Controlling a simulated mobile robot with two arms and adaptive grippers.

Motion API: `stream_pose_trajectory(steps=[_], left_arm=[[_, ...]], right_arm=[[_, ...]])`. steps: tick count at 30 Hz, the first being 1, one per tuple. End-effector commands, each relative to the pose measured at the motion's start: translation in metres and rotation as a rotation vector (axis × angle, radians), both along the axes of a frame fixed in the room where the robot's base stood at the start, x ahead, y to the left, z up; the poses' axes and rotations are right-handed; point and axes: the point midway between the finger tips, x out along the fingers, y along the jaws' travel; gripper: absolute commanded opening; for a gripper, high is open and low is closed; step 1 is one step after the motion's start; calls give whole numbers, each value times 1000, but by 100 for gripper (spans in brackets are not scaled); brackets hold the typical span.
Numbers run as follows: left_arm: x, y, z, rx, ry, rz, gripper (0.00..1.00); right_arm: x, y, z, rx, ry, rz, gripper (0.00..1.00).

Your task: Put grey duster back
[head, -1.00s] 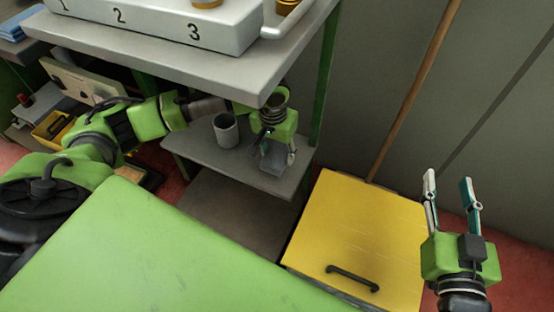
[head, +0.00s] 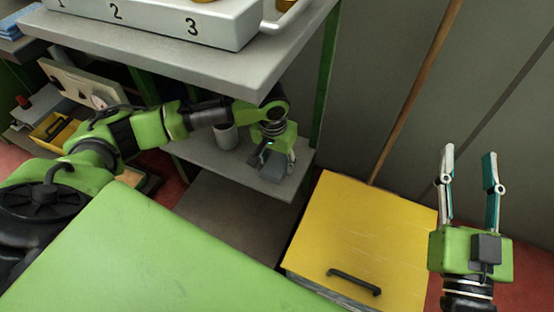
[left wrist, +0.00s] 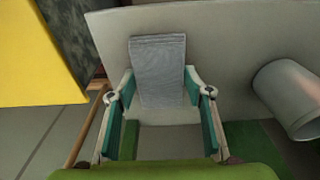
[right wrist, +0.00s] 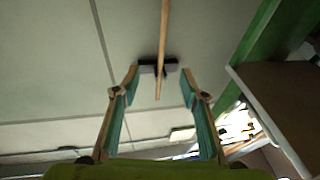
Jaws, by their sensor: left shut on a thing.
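The grey duster (head: 271,172) is a small folded cloth-like block at the right part of the lower grey shelf (head: 213,160). My left gripper (head: 272,168) points down over that shelf and is shut on the duster. In the left wrist view the duster (left wrist: 158,65) sits between the two teal-padded fingers (left wrist: 158,95), with the pale shelf surface behind it. I cannot tell whether the duster touches the shelf. My right gripper (head: 468,165) is open and empty, raised at the right; its fingers also stand apart in the right wrist view (right wrist: 160,90).
A grey cup (head: 227,137) stands on the lower shelf left of the gripper, partly hidden by my left arm. A grey tabletop (head: 180,58) overhangs the arm. A green post (head: 326,80) and a yellow cabinet (head: 365,230) lie to the right. A wooden pole (head: 415,95) leans on the wall.

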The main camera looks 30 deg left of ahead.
Motion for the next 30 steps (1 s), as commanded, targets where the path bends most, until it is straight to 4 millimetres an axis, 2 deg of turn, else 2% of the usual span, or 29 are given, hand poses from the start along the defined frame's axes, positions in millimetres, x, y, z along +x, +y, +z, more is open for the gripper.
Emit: stream_pose_trajectory(steps=[1,2,3,4,16,19,23,30], left_arm=[[0,0,0,0,0,0,29],[0,0,-1,0,0,0,49],[0,0,-1,0,0,0,59],[0,0,0,0,0,0,63],[0,0,0,0,-1,0,63],[0,0,4,1,-2,0,63],[-1,0,16,1,-1,0,63],[-4,0,39,0,-1,0,63]], right_arm=[[0,0,-1,-1,6,-1,40],[0,0,-2,-2,11,-1,40],[1,0,-3,-3,14,-1,40],[1,0,-3,-3,14,-1,40],[0,-1,-2,-1,5,-2,40],[-2,1,9,10,-38,3,40],[3,-1,-15,-23,81,-4,40],[2,-9,-70,-87,330,-20,40]])
